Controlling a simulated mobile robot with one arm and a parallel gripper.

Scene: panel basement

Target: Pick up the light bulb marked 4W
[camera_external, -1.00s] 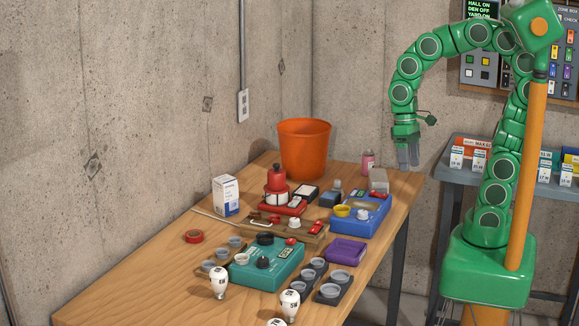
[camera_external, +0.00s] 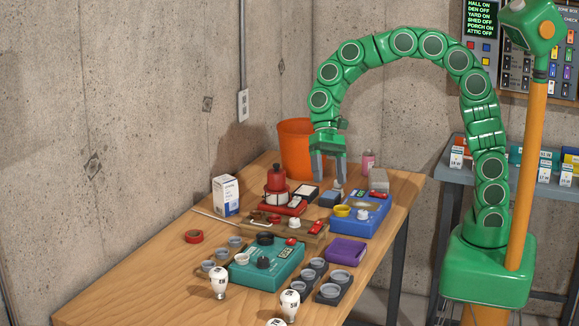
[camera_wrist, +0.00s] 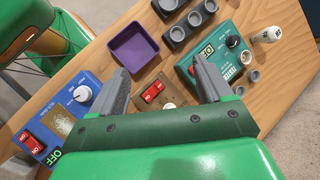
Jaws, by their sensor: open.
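One bulb (camera_external: 219,283) has a mark that looks like 8W. Another bulb (camera_external: 290,305) has a mark that looks like 5W. The third bulb (camera_external: 277,323) is cut off by the bottom edge, and its mark cannot be read. A white bulb (camera_wrist: 267,35) also shows at the upper right of the wrist view, its mark too small to read. My gripper (camera_external: 328,174) is open and empty, pointing down above the far part of the table, well away from the bulbs. Its fingers (camera_wrist: 160,72) frame the wrist view.
The table (camera_external: 130,290) holds a teal tester (camera_external: 275,272), a blue box (camera_external: 350,222), a purple tray (camera_external: 345,251), a red device (camera_external: 277,190) and grey cups (camera_external: 334,290). An orange bin (camera_external: 293,140) stands behind my gripper. The table's left front is clear.

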